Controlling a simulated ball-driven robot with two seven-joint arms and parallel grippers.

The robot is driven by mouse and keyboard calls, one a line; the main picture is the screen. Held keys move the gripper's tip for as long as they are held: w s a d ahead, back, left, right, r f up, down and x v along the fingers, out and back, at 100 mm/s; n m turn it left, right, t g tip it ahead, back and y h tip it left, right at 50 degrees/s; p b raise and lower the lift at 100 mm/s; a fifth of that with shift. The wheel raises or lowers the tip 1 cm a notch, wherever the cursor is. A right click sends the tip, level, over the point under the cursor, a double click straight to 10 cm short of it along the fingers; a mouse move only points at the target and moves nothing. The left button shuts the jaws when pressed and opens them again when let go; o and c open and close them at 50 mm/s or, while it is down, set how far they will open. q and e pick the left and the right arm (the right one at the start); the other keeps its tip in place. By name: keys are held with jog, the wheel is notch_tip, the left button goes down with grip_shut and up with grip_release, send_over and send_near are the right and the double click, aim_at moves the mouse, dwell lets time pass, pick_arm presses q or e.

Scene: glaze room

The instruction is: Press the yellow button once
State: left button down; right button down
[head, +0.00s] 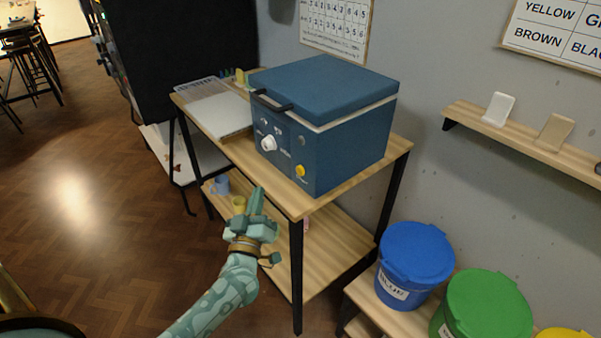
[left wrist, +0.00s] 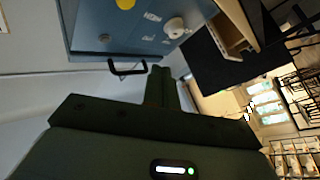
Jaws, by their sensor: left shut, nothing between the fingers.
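The yellow button (head: 300,171) is a round knob low on the right of the front panel of a blue box-shaped kiln (head: 340,126). It also shows at the top edge of the left wrist view (left wrist: 126,4). A white dial (head: 268,143) is to its left on the same panel. The kiln stands on a wooden table (head: 290,200). My left gripper (head: 257,194) is shut and empty, in front of the table's front edge, below and to the left of the button and apart from it. My right gripper is not in view.
The kiln's dark handle (head: 271,101) sticks out above the panel. Cups (head: 220,184) stand on the lower shelf. Blue (head: 413,254) and green (head: 484,307) lidded buckets stand at the right. Floor at left is clear.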

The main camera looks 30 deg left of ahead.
aim_at(300, 171)
pick_arm(q)
jog(key=shift+d, duration=0.1)
jog(key=w+d+b, duration=0.1)
jog(key=w, duration=0.3)
jog(key=w+d+b, duration=0.1)
jog(key=w, duration=0.1)
jog(key=shift+w+d+b, duration=0.3)
jog(key=shift+w, duration=0.1)
jog(key=shift+w+d, duration=0.3)
jog(key=shift+w, duration=0.4)
dwell(1.3)
jog(key=shift+w+d, duration=0.2)
jog(key=shift+w, duration=0.15)
jog(key=shift+w+d, duration=0.15)
jog(key=shift+w, duration=0.25)
dwell(0.6)
jog(key=shift+s, duration=0.15)
jog(key=shift+s+a+p, duration=0.35)
jog(key=shift+s+p, duration=0.15)
jog(key=shift+s, duration=0.15)
